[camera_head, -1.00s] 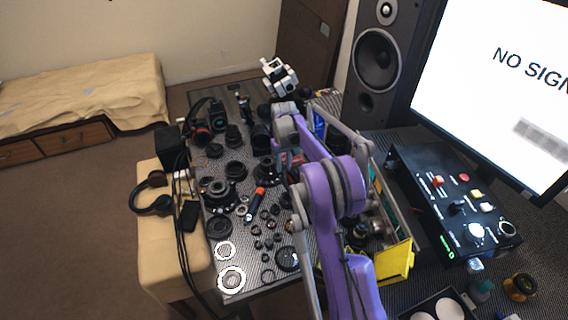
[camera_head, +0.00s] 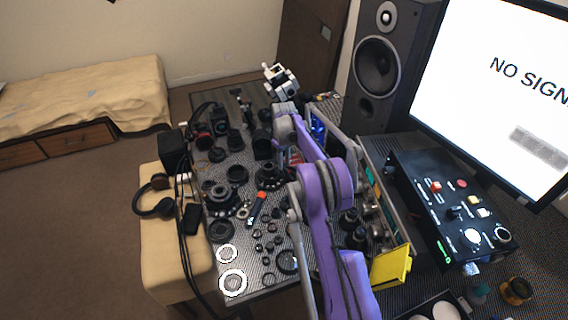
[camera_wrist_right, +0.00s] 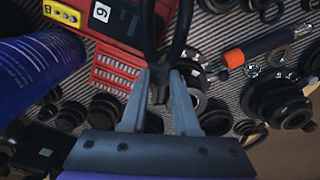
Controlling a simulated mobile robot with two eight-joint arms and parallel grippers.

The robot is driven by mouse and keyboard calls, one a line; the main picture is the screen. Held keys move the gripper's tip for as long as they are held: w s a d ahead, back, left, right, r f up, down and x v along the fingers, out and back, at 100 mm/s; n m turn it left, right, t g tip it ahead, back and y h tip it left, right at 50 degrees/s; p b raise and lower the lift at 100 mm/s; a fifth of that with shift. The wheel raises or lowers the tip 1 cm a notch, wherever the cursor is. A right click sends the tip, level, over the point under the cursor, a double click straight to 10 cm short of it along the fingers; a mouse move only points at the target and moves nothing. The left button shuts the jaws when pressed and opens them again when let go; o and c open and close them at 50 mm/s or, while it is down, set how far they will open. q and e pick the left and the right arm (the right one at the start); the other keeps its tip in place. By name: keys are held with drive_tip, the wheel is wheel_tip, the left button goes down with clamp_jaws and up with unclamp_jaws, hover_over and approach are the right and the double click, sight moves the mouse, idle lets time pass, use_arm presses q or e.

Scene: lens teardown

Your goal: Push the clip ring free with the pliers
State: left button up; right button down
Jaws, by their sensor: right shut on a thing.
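My right gripper (camera_wrist_right: 162,80) is shut on a dark, slim tool with looping black arms (camera_wrist_right: 184,30), which looks like the pliers. The fingers pinch it near the middle of the right wrist view, above the crowded table. In the head view my purple right arm reaches over the table and mostly hides the gripper and the tool. I cannot pick out the clip ring for sure among the many dark lens parts. My left gripper is not in view.
The patterned table (camera_head: 258,299) is crowded with lens parts. An orange-handled screwdriver (camera_wrist_right: 265,48) lies right of the gripper. A red case (camera_wrist_right: 117,68) and a large blue cylinder (camera_wrist_right: 40,70) are close on the left. A control box (camera_head: 450,205) and monitor stand at the right.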

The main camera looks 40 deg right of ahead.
drive_tip(key=shift+w+d+n, duration=0.25)
drive_tip(key=shift+w+n, duration=0.45)
drive_tip(key=shift+n, duration=0.4)
drive_tip(key=w+n+p, duration=0.1)
drive_tip(key=n, duration=0.1)
drive_tip(key=shift+w+n, duration=0.35)
drive_tip(key=shift+n, duration=0.05)
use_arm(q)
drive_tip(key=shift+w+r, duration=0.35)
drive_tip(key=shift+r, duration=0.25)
use_arm(e)
drive_tip(key=shift+s+d+f, duration=0.1)
drive_tip(key=shift+s, duration=0.05)
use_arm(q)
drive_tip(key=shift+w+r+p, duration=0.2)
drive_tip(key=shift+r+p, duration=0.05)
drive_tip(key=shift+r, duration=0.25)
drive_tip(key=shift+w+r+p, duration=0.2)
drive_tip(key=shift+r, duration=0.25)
use_arm(e)
wheel_tip(320, 180, up, 6)
drive_tip(key=s, duration=0.1)
drive_tip(key=shift+s+d, duration=0.15)
drive_tip(key=shift+d, duration=0.2)
